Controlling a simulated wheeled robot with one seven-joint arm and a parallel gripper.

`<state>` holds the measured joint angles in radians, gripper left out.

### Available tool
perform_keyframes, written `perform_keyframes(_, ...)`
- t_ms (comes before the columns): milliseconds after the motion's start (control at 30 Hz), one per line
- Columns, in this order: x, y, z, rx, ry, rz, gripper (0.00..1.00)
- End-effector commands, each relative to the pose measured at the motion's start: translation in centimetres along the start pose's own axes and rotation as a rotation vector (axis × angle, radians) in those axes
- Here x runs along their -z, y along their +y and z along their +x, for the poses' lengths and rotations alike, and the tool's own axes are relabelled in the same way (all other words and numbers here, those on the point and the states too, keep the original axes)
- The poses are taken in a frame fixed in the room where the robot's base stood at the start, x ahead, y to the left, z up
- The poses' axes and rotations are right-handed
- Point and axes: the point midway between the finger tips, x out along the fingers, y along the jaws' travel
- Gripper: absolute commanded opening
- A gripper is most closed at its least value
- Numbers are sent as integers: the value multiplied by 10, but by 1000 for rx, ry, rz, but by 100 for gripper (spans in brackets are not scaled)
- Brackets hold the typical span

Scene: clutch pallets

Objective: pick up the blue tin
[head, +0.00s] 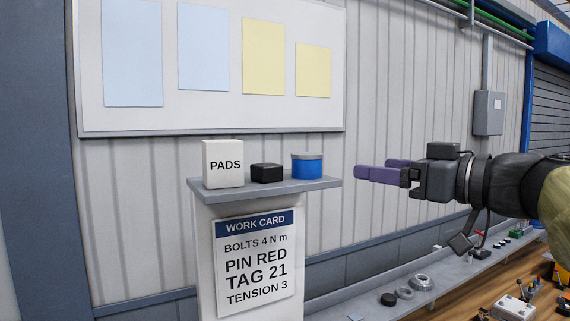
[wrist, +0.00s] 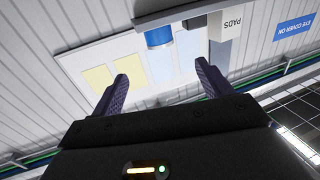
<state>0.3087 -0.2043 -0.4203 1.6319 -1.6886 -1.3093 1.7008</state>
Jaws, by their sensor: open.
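The blue tin (head: 307,167) is a short cylinder with a grey lid, standing upright at the right end of a small grey shelf (head: 262,187). My gripper (head: 368,173) is to the right of the tin at about its height in the head view, with a gap between the fingertips and the tin. Its purple fingers are apart and empty. In the wrist view the tin (wrist: 158,37) shows upside down beyond and between the spread fingers (wrist: 161,76).
A black box (head: 267,173) stands just left of the tin, and a white PADS box (head: 223,164) stands left of that. A work card (head: 256,262) hangs below the shelf. A long ledge (head: 440,280) with small parts runs low at the right.

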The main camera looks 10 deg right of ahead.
Motion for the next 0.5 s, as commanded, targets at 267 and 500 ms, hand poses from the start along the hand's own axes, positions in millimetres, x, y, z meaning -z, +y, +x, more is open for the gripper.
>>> perform_keyframes(267, 3, 0, 42, 5, -2, 2, 78)
perform_keyframes(500, 4, 0, 85, 4, -1, 2, 78)
